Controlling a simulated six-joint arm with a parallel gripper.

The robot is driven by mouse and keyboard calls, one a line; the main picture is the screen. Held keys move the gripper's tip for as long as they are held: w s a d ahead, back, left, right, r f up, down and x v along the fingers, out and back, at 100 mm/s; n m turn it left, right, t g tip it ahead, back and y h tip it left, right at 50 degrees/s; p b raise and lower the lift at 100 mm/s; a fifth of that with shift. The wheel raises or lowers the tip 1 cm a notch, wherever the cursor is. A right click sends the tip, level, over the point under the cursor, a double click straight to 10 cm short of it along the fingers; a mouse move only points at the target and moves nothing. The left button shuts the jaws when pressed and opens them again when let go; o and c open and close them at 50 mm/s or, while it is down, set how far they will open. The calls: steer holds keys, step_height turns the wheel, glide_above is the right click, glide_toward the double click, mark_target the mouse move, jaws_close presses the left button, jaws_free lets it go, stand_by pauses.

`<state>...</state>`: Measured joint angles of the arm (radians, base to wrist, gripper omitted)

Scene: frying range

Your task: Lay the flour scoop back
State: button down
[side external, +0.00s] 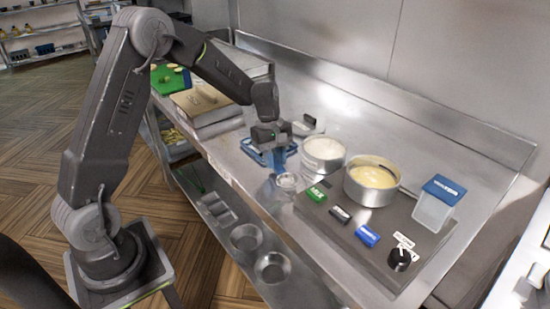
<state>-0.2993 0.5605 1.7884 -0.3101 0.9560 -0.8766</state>
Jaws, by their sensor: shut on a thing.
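My gripper (276,146) points down over the near part of the steel counter, shut on the flour scoop. A blue frame-like rest (252,153) sits on the counter just left of and under the gripper. Whether the scoop touches the rest or the counter I cannot tell. A round tub of white flour (323,150) stands right of the gripper.
A pot of yellow batter (371,180) stands right of the flour. A panel (362,245) with labelled blocks and a black knob (399,259) lies in front. A clear blue-lidded box (435,207) stands far right.

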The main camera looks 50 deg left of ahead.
steer(key=c, duration=0.8)
jaws_free()
steer(key=shift+c, duration=0.2)
steer(key=s+v, duration=0.1)
steer(key=v, duration=1.3)
steer(key=s+d+r+m+t+y, duration=0.2)
steer(key=s+d+r+m+t, duration=0.1)
steer(key=s+d+r+m, duration=0.55)
steer(key=s+d+f+m+t, duration=0.1)
steer(key=s+d+f+m, duration=0.1)
steer(key=s, duration=0.5)
steer(key=s+d+f+m+t+y, duration=0.1)
steer(key=s+d+f+m+t, duration=0.1)
steer(key=s+m, duration=0.3)
steer(key=s, duration=0.2)
steer(key=shift+s+d+f, duration=0.2)
steer(key=shift+s+d, duration=0.05)
steer(key=shift+d, duration=0.05)
